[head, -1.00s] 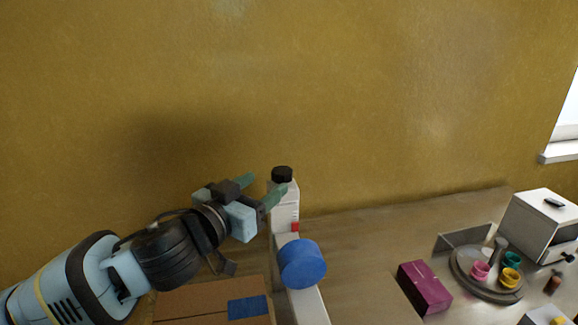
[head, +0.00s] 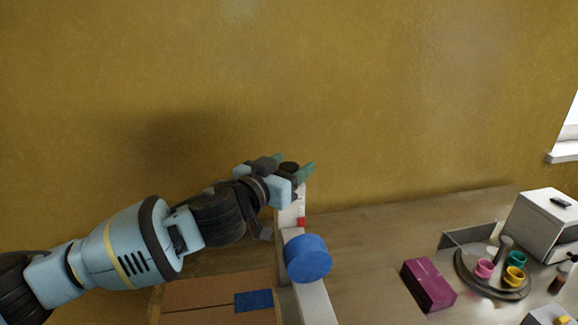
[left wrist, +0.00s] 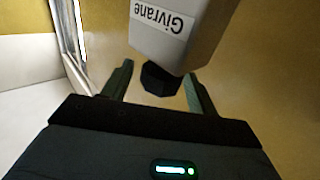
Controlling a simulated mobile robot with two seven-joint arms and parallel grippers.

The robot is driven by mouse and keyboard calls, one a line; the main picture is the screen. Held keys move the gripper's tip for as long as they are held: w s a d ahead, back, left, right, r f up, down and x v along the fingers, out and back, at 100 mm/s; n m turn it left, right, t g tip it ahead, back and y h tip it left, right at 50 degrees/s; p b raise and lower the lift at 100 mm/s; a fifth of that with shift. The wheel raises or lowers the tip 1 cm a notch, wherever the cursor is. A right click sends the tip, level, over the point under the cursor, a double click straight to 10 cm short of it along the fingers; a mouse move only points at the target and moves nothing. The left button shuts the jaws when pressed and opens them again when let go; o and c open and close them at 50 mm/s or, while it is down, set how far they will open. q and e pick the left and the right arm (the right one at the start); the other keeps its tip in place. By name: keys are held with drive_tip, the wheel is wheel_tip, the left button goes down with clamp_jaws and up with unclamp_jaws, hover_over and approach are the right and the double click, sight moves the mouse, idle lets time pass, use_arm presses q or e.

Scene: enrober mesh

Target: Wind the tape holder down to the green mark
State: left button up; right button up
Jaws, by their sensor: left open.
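A white upright body (head: 291,212) with a black knob or cap (head: 289,168) on top stands near the back wall. In the left wrist view the body (left wrist: 185,45) appears upside down with the label "Givrane", and its black knob (left wrist: 160,80) is between my fingers. My left gripper (head: 291,167) is open around the knob; a gap shows at the left finger, but I cannot tell whether the right finger touches. A red block (head: 301,222) and a blue disc (head: 308,258) are below, along the white bar (head: 316,303). I cannot tell which part is the tape holder. No green mark is visible.
A brown panel (head: 205,293) with a blue patch (head: 253,300) lies left of the bar. A magenta box (head: 429,285), a round grey tray (head: 466,282) with small coloured cups, and a white cabinet (head: 543,226) stand right. The tabletop (head: 375,235) between is clear.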

use_arm(q)
drive_tip(key=c, duration=0.9)
drive_tip(key=shift+c, duration=0.2)
